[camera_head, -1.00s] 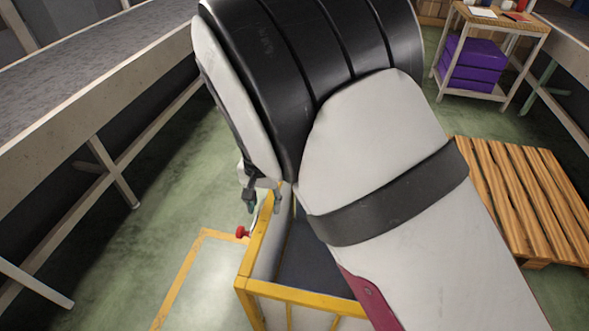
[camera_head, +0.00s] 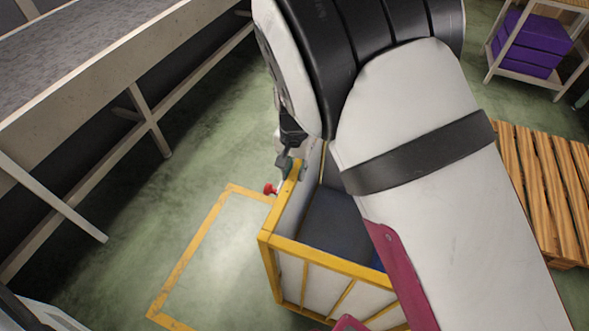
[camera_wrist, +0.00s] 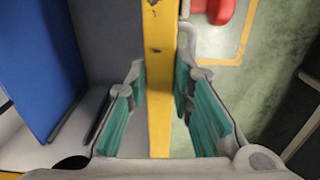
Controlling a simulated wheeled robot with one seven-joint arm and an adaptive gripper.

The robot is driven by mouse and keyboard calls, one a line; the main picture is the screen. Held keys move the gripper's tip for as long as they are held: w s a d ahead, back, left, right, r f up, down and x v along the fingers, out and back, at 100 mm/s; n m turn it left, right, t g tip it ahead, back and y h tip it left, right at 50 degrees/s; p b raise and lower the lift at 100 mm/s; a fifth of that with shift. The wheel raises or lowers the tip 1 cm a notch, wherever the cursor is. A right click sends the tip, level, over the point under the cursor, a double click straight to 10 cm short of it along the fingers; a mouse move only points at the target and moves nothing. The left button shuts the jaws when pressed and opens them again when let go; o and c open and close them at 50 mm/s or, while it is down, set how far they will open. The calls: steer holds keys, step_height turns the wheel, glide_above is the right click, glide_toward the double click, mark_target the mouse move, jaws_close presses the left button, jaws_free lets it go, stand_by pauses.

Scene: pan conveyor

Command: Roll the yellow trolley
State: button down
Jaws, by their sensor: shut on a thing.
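The yellow trolley (camera_head: 330,263) is an open box with yellow frame bars and pale panels. It stands on the floor at the lower middle of the head view, partly hidden by my arm. My gripper (camera_head: 288,165) is at its left top bar in the head view. In the wrist view my gripper (camera_wrist: 160,88) has its green pads on both sides of the trolley's yellow bar (camera_wrist: 158,35), and it is shut on that bar. A blue thing (camera_wrist: 40,65) shows inside the trolley. A red knob (camera_head: 270,189) sits just outside the left bar.
A yellow floor outline (camera_head: 190,253) lies left of the trolley, with clear green floor around it. A long conveyor (camera_head: 90,95) runs along the left. A wooden pallet (camera_head: 535,185) lies at the right. A shelf stand with purple boxes (camera_head: 530,42) is at the upper right.

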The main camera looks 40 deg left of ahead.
steer(key=a, duration=0.2)
steer(key=s+a, duration=0.1)
steer(key=a, duration=0.1)
steer(key=shift+s+a+b, duration=0.2)
steer(key=shift+b, duration=0.2)
steer(key=c, duration=1.4)
jaws_free()
steer(key=shift+a, duration=0.1)
step_height(320, 180, up, 12)
